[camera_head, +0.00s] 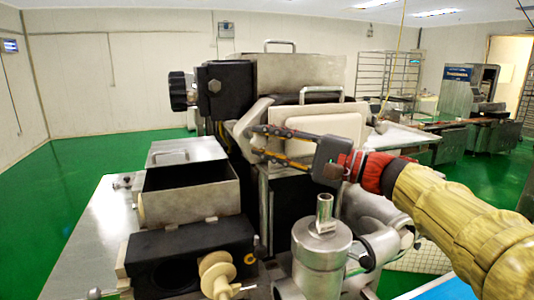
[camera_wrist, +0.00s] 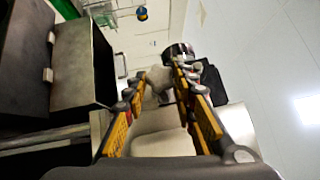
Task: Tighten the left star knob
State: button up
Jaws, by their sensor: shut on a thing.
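My gripper (camera_head: 258,143) reaches in from the right, in front of the machine's pale cover, with its two fingers pointing left. In the wrist view, the fingertips (camera_wrist: 158,82) close on a pale, rounded piece, the left star knob (camera_wrist: 157,76). The fingers hide its sides, so its lobes and how tight it sits cannot be told. In the head view, the knob is hard to tell apart from the pale grey bracket (camera_head: 246,122) around the fingertips.
A black hand knob (camera_head: 181,91) sticks out left of the black housing (camera_head: 222,88). An open metal hopper (camera_head: 190,200) stands front left. Green floor (camera_head: 90,165) is free at left.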

jog(key=shift+f+m+t+b, duration=0.1)
jog(key=shift+m+t+b, duration=0.2)
dwell(0.4)
jog(key=o, duration=1.2)
jog(key=shift+d, duration=0.1)
jog(key=v, duration=1.2)
jog(key=shift+f, duration=0.1)
